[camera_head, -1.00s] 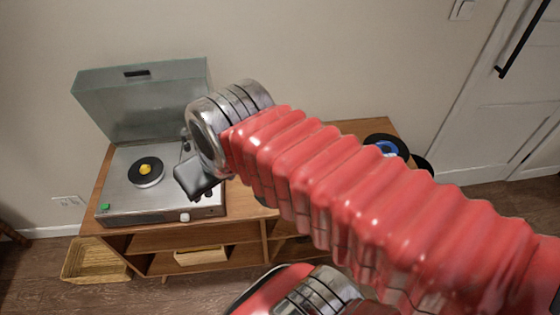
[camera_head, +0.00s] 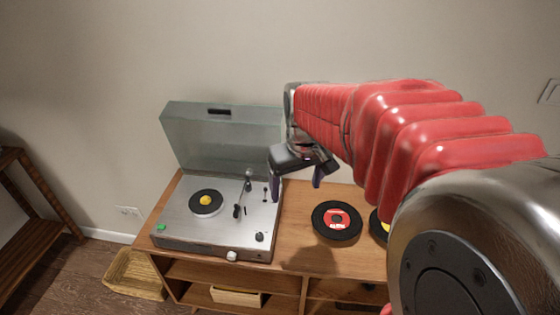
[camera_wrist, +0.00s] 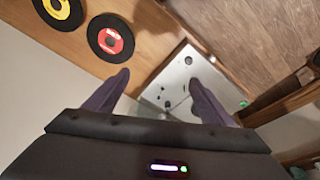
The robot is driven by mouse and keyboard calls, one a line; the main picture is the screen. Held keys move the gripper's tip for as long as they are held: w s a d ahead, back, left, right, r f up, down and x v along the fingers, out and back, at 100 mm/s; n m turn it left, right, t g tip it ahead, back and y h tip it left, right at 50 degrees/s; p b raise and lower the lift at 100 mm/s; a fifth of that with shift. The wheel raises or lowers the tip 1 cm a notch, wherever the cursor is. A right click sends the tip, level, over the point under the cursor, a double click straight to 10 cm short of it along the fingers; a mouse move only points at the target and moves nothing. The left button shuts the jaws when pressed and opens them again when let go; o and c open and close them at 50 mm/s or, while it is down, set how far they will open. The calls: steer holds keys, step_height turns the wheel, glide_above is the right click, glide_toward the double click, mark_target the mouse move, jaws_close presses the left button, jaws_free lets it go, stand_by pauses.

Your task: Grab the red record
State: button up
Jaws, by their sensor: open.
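The red record (camera_head: 336,220), a black disc with a red label, lies flat on the wooden cabinet to the right of the turntable. It also shows in the wrist view (camera_wrist: 101,39), at the upper left. My gripper (camera_head: 297,184) is open and empty, above the cabinet near the turntable's right side, up and to the left of the red record. In the wrist view its two fingers (camera_wrist: 163,85) are spread apart, with the turntable between and beyond them.
A yellow-label record (camera_head: 379,227) lies just right of the red one, partly hidden by my arm. The turntable (camera_head: 217,225) has its lid (camera_head: 222,140) raised and a small yellow-centred disc on it. A basket (camera_head: 134,275) stands on the floor at left.

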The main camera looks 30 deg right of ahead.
steer(key=w+d+f+g, duration=0.1)
steer(key=w+d+f, duration=0.1)
steer(key=d+f, duration=0.3)
steer(key=w+d+f+g, duration=0.1)
steer(key=w+d+f, duration=0.2)
steer(key=d+f, duration=0.3)
steer(key=d, duration=0.3)
steer(key=shift+d+m+y, duration=0.3)
steer(key=shift+m+y, duration=0.1)
steer(key=shift+f, duration=0.15)
glide_above(323, 223)
steer(key=shift+w+d+f, duration=0.1)
steer(key=shift+f, duration=2.05)
steer(key=shift+w+d+f, duration=0.1)
steer(key=shift+f, duration=2)
steer(key=shift+s, duration=0.1)
steer(key=shift+a+f, duration=0.15)
steer(key=shift+f, duration=2.45)
